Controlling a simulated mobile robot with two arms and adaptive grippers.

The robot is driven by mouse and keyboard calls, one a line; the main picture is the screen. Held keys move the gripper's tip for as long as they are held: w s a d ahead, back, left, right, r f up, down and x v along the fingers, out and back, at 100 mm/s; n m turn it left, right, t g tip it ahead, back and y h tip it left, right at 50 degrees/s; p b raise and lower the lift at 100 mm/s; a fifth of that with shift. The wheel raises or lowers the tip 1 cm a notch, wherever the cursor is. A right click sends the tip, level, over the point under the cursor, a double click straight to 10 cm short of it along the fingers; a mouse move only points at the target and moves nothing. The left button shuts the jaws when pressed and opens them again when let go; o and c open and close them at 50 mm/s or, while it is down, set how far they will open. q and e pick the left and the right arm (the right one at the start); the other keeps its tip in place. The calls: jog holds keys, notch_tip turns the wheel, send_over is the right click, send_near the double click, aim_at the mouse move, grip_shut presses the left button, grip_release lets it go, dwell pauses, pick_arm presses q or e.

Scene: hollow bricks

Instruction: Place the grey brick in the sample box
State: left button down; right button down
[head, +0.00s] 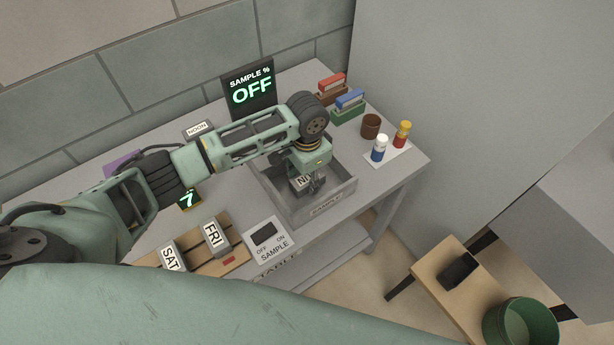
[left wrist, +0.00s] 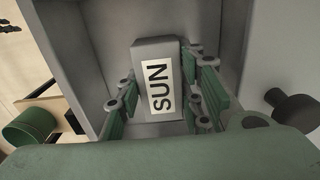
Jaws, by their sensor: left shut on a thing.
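The grey brick (left wrist: 153,88) has a white SUN label and shows between the green fingers in the left wrist view. Part of its label shows in the head view (head: 301,182). My left gripper (head: 312,183) is shut on the brick and points down within the outline of the sample box. I cannot tell whether the brick touches the box floor. My right gripper is not in view.
Bricks marked FRI (head: 214,238) and SAT (head: 172,257) sit on a wooden rack, left of a SAMPLE switch panel (head: 268,240). A black OFF sign (head: 250,90) stands behind the box. Binders (head: 348,106), a brown cup (head: 371,125) and bottles (head: 380,148) stand at right.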

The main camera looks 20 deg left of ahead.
aim_at(307, 178)
pick_arm(q)
jog(key=shift+f, duration=0.1)
jog(key=c, duration=1.2)
grip_release()
notch_tip(307, 178, up, 12)
jog(key=b, duration=0.1)
jog(key=shift+r, duration=0.2)
jog(key=shift+s+d+f, duration=0.1)
